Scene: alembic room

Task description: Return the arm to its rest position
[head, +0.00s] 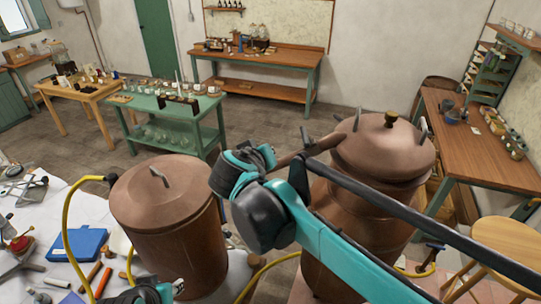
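One of my teal and black arms reaches in from the lower right, with its bulky joint in front of the gap between two copper vessels. No gripper fingers can be made out on it. A small teal and black piece shows at the bottom left edge, cut off by the frame; I cannot make out a gripper there either. I see nothing held.
A lidded copper pot (165,210) stands left of my arm, and a copper still (385,150) stands close behind it. A yellow hose (66,225) loops over the cluttered white table (90,212) at left. A wooden stool (508,245) stands at right. Open floor (275,130) lies beyond the vessels.

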